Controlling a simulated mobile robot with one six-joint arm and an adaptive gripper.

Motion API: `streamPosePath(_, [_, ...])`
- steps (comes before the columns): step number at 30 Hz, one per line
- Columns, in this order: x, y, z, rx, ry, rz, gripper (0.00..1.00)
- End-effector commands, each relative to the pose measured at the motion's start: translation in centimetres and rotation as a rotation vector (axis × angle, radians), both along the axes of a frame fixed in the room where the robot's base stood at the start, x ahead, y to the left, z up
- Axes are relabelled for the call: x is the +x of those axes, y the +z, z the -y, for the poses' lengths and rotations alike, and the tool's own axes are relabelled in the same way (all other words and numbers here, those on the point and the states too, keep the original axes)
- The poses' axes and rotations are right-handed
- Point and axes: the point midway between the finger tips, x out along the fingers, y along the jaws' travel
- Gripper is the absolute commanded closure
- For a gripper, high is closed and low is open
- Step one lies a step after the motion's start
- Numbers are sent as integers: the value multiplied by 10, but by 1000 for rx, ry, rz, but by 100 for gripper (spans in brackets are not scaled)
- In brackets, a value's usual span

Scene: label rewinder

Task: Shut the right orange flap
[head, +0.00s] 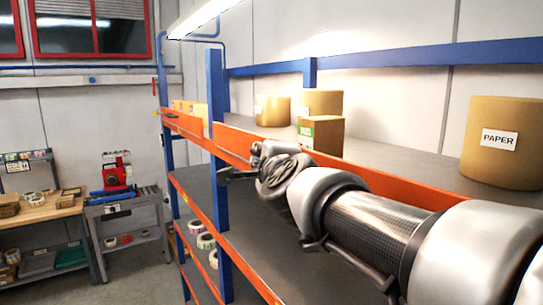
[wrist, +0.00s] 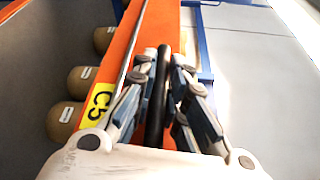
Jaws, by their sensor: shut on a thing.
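The right orange flap (head: 235,140) is a long orange panel along the front of the upper shelf, right of the near blue post. My arm covers part of it in the head view. In the wrist view an orange panel (wrist: 150,28) with a yellow C5 label (wrist: 99,102) runs under my gripper (wrist: 165,62). A black bar (wrist: 157,110) lies between the two fingers, and they are shut on it. In the head view my gripper (head: 224,175) is beside the blue post, below the panel's left end. I cannot tell whether the flap is fully shut.
The near blue post (head: 217,100) stands close to my gripper. Cardboard rolls, one marked PAPER (head: 503,150), and a small box (head: 321,134) sit on the upper shelf. A grey cart (head: 125,205) and a wooden workbench (head: 40,212) stand at left, with open floor before them.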

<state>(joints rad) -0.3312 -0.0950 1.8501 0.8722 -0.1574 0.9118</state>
Motion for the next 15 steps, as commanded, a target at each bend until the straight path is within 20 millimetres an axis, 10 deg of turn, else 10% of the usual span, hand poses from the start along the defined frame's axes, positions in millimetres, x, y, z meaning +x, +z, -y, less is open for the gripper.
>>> streamPosePath(15, [0, 2, 1, 0, -2, 4, 67])
